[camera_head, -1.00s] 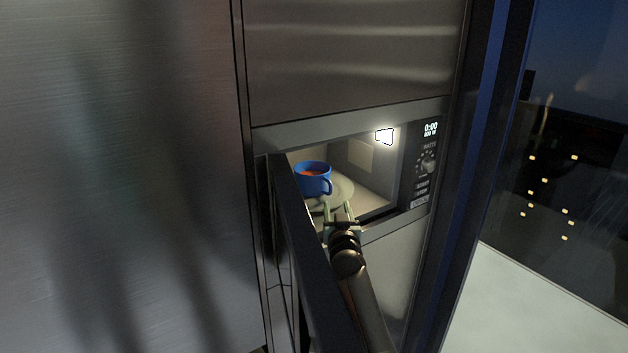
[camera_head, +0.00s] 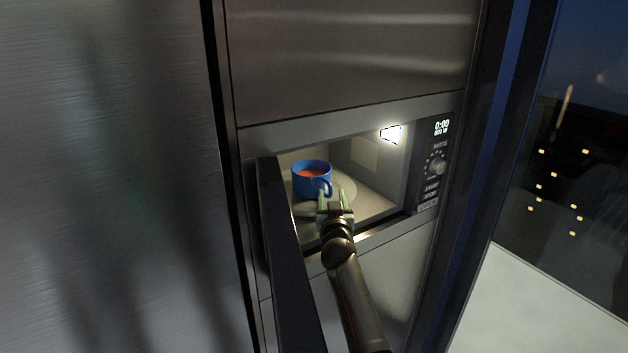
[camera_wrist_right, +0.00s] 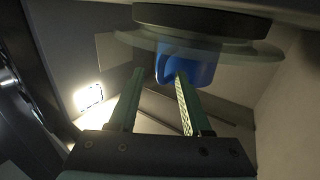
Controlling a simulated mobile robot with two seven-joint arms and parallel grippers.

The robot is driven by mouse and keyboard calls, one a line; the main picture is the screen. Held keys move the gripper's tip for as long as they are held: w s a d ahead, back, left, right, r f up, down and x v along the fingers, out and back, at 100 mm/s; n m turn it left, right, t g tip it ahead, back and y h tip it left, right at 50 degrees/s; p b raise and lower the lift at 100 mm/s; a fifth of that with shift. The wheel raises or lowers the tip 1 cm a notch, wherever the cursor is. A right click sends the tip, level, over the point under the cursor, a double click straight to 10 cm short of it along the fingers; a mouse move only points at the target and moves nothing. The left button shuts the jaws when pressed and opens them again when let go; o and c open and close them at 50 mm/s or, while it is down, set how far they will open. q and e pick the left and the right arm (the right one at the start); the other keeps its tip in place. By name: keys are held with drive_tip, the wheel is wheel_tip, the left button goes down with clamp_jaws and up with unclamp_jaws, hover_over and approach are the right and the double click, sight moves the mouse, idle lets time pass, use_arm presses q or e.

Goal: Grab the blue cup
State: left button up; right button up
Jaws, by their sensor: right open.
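The blue cup (camera_head: 309,181) holds a reddish content and stands upright on the round turntable plate (camera_head: 365,193) inside the open microwave. Its handle (camera_head: 326,188) points toward the front right. My right gripper (camera_head: 333,196) is open at the microwave's mouth, its fingers just in front of the cup on the handle side. In the right wrist view the picture is upside down; the cup (camera_wrist_right: 196,60) is just beyond the two green fingers (camera_wrist_right: 158,88), one finger tip overlapping its handle. I cannot tell whether they touch. My left gripper is not in view.
The microwave door (camera_head: 279,250) stands open on the left, close beside my right arm. The control panel (camera_head: 437,165) and frame edge bound the opening on the right. A lit lamp (camera_head: 391,134) shines inside. A large metal panel (camera_head: 100,170) fills the left.

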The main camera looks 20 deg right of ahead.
drive_tip(key=shift+w+d, duration=0.1)
drive_tip(key=shift+w, duration=0.25)
clamp_jaws()
idle(1.2)
drive_tip(key=shift+r, duration=0.25)
